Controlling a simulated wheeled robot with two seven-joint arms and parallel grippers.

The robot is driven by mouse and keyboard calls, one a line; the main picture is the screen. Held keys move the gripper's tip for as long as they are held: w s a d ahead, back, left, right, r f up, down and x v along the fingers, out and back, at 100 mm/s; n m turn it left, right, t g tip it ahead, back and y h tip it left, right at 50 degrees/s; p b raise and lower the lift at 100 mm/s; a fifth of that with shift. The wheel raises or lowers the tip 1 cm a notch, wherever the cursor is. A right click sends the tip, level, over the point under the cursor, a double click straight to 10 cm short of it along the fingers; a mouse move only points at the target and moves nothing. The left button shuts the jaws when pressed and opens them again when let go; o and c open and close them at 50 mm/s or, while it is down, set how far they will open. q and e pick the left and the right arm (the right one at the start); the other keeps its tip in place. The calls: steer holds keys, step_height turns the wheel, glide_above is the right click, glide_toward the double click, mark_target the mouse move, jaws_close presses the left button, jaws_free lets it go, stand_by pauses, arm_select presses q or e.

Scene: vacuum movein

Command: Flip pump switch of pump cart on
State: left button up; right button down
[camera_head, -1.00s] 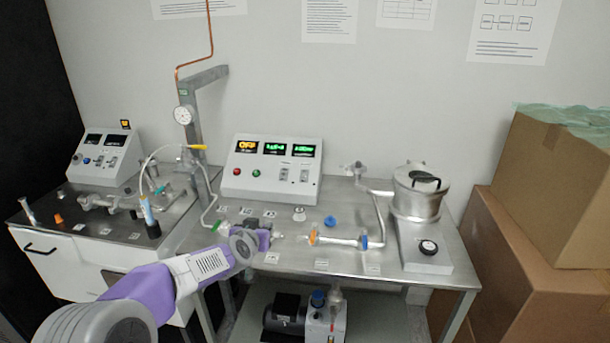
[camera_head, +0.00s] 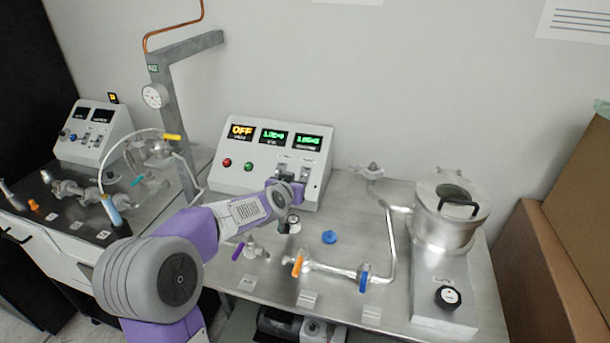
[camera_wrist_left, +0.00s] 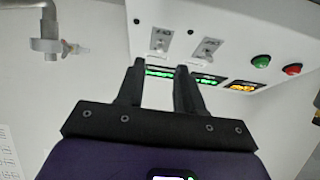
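The pump cart's white control box (camera_head: 270,155) stands at the back of the steel table. Its left display reads OFF in orange; two others show green digits. A red and a green button sit below them. Two small switches are at the box's right, one (camera_head: 306,170) beside my left gripper (camera_head: 293,194); their labels are unreadable. In the left wrist view, upside down, the switches (camera_wrist_left: 160,41) and (camera_wrist_left: 208,47) lie just beyond the fingertips of my gripper (camera_wrist_left: 158,75). Its fingers are apart with nothing between them. Contact with a switch does not show. My right gripper is out of view.
A metal chamber (camera_head: 448,215) stands at right, cardboard boxes (camera_head: 560,255) beyond. A second cart with its own panel (camera_head: 92,135) is at left.

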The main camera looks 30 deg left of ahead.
mark_target(302, 177)
arm_select(q)
steer(key=b+x, duration=0.1)
steer(key=x, duration=0.4)
steer(key=shift+w+a+f, duration=0.15)
steer(key=shift+w+f, duration=0.1)
jaws_close()
